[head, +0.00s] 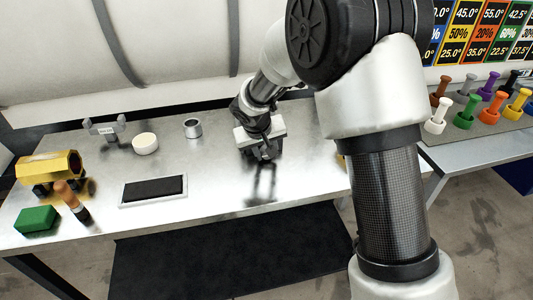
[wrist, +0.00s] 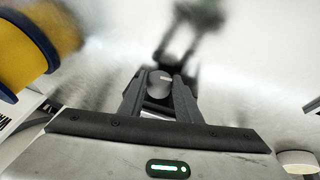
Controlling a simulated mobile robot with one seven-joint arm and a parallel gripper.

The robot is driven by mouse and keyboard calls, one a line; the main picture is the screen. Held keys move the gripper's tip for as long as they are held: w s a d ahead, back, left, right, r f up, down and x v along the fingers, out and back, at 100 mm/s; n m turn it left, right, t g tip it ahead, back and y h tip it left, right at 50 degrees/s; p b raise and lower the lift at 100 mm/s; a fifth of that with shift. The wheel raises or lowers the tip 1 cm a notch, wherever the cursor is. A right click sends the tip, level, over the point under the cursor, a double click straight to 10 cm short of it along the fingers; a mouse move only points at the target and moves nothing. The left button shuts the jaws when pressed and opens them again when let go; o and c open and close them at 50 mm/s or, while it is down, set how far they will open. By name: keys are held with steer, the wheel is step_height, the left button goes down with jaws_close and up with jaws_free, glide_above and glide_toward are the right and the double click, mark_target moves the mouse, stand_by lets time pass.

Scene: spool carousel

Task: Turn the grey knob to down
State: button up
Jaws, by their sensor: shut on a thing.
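My gripper (wrist: 159,76) points down over the metal bench, and its two dark fingers are closed on the sides of the grey knob (wrist: 160,85). The knob shows as a small round grey top between the fingers in the wrist view. A thin mark crosses it, but I cannot tell which way it points. In the head view my gripper (head: 266,155) is low over the middle of the bench, and the knob is hidden by it.
On the bench (head: 217,184) at left are a yellow cylinder on a stand (head: 48,167), a green block (head: 37,220), a brown-handled tool (head: 72,200), a black pad (head: 153,189), a cream disc (head: 145,143) and a metal cup (head: 193,128). Coloured spools stand at far right.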

steer(key=o, duration=1.1)
steer(key=shift+c, duration=0.2)
steer(key=shift+s+r, duration=0.15)
steer(key=shift+r, duration=0.35)
steer(key=p+v, duration=0.1)
steer(key=v, duration=1.5)
steer(key=shift+s, duration=0.25)
steer(key=shift+r, duration=0.15)
